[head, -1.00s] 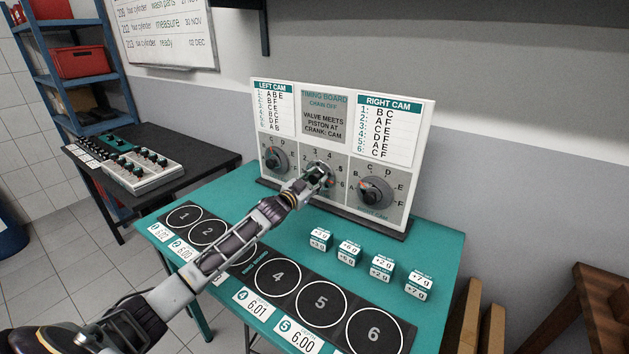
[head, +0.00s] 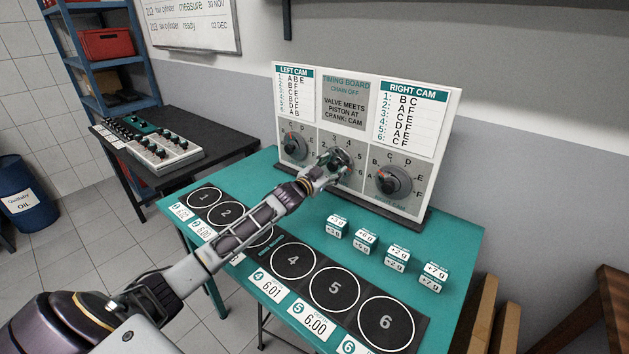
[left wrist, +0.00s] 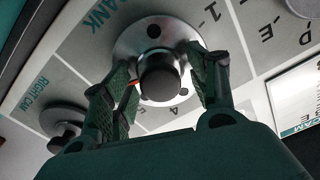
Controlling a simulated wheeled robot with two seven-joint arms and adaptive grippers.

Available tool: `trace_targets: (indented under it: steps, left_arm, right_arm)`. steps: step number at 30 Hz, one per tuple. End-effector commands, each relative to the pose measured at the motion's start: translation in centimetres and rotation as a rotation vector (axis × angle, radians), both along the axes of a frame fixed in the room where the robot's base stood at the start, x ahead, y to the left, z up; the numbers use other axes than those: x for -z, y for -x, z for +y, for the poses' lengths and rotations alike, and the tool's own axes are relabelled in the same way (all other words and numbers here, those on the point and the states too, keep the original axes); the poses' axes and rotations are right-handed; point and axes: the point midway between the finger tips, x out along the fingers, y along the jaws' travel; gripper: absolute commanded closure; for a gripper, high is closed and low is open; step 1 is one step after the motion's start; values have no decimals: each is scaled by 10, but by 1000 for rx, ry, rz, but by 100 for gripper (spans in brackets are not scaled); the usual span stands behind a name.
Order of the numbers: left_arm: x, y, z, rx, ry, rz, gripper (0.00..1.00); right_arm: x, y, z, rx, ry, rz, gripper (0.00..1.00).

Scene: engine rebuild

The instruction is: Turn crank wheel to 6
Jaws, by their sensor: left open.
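The crank wheel (left wrist: 160,82) is a round silver disc with a dark central knob, in the middle of the timing board (head: 450,122). In the left wrist view, a small red mark shows at the knob's left side; which number it points to I cannot tell. My left gripper (head: 338,162) is open at the wheel and hides much of it in the head view. In the left wrist view its two fingers (left wrist: 163,90) stand on either side of the knob, with gaps visible. Numbers 2 to 6 partly show around the wheel. My right gripper is not in view.
The left cam dial (head: 295,147) and right cam dial (head: 393,181) flank the wheel closely. Small white weight blocks (head: 366,241) and a dark mat with numbered circles (head: 335,289) lie on the teal table (head: 452,262). A control box (head: 160,148) stands on a black table at left.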

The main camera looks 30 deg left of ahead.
Motion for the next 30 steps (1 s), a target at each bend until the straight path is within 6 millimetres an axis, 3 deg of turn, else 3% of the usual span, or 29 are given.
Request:
trace_targets:
  steps: [30]
  left_arm:
    - [1,69,9,0,-2,2,42]
  right_arm:
    - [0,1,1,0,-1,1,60]
